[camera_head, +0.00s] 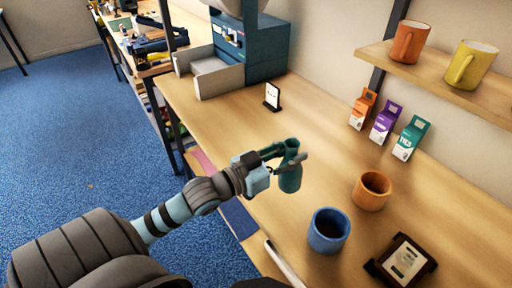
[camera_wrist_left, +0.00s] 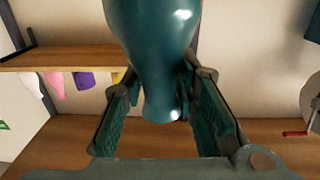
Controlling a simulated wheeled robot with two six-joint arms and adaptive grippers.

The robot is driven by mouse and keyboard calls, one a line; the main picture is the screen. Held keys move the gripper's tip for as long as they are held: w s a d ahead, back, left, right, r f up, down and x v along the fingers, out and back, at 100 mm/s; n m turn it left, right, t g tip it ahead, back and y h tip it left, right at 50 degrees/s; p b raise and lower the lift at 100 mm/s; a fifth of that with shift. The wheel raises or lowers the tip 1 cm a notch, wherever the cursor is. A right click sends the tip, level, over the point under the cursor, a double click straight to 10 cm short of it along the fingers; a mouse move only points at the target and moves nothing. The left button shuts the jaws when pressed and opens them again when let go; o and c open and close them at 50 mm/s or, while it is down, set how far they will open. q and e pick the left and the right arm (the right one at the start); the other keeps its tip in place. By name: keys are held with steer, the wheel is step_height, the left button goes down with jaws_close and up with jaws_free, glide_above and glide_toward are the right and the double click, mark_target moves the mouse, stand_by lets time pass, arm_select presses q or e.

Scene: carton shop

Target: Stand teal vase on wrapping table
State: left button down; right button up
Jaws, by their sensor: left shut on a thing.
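The teal vase (camera_head: 290,179) is in my left gripper (camera_head: 289,159), over the near left part of the wrapping table (camera_head: 325,138). In the head view its mouth points up and it looks roughly upright. In the left wrist view the vase (camera_wrist_left: 152,35) fills the top middle, with its narrow end between the two fingers of the left gripper (camera_wrist_left: 160,112). The vase's base is clear of the fingers; I cannot tell whether it touches the table. My right gripper is not in view.
A blue mug (camera_head: 329,231), an orange cup (camera_head: 371,190) and a dark framed item (camera_head: 401,261) stand right of the vase. Small cartons (camera_head: 382,122) line the wall below a shelf (camera_head: 440,75) with two mugs. A small sign (camera_head: 272,96) stands behind. The middle table is clear.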

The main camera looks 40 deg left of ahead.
arm_select(q)
steer(key=w+a+r+n+y, duration=0.3)
steer(key=w+a+r+y, duration=0.25)
steer(key=a, duration=0.35)
steer(key=w+a+r+n+y, duration=0.3)
steer(key=w+a+r+y, duration=0.3)
steer(key=a, duration=0.3)
step_height(320, 180, down, 19)
steer(key=h+b, duration=0.1)
steer(key=b, duration=0.3)
steer(key=shift+s+b, duration=0.2)
steer(key=shift+b, duration=0.2)
steer(key=c, duration=1.2)
jaws_free()
steer(key=shift+a+r, duration=0.1)
steer(key=shift+a, duration=0.05)
steer(key=shift+c, duration=0.2)
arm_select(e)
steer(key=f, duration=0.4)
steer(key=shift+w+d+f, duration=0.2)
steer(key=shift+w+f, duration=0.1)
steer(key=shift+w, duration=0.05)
arm_select(q)
steer(key=v, duration=1.2)
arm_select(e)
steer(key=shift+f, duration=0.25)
